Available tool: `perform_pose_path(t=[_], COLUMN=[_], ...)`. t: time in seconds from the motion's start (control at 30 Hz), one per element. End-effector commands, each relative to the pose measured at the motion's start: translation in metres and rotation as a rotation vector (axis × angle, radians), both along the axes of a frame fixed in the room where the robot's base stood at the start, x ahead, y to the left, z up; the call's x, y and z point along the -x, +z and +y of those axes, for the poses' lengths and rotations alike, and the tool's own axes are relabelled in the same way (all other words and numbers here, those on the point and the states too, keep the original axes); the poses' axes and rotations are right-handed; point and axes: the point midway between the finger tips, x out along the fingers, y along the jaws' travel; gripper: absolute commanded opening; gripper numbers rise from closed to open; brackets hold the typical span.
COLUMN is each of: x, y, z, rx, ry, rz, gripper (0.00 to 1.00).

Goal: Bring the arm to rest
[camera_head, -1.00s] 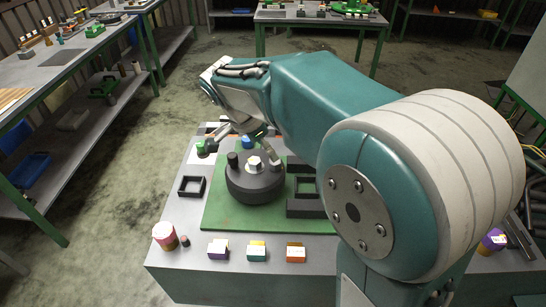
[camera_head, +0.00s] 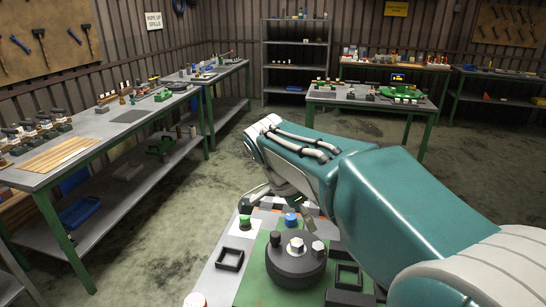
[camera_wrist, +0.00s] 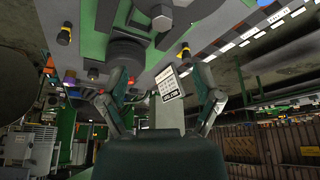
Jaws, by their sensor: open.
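My arm reaches from the lower right over the work table, and my gripper (camera_head: 280,208) hangs at its end above the table's far part. Its two fingers are spread and hold nothing. In the wrist view my gripper (camera_wrist: 157,80) also shows with fingers apart and nothing between them. In the head view the round black disperser base (camera_head: 293,268) sits on the green mat (camera_head: 252,285), nearer than my gripper. A pale hex part (camera_head: 297,245) and a black knob stand on it.
A blue piece (camera_head: 291,219) and a green-topped piece (camera_head: 245,221) stand close below my gripper. A black square frame (camera_head: 230,259) lies left of the mat. A long side bench (camera_head: 95,135) and a back table (camera_head: 372,103) stand beyond open floor (camera_head: 160,215).

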Motion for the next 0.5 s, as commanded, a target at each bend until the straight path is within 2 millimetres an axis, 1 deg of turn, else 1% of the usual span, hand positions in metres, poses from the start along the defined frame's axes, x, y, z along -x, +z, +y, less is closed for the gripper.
perform_pose_path(t=[0.07, 0.23, 0.37, 0.5], x=[0.013, 0.057, 0.091, 0.126], y=[0.005, 0.008, 0.004, -0.003], z=[-0.007, -0.024, -0.033, -0.040], rx=[-0.022, -0.083, -0.105, -0.098], ry=[0.070, 0.346, 0.573, 0.811], rz=[0.007, 0.027, 0.020, -0.008], gripper=[0.82, 0.82, 0.82, 0.82])
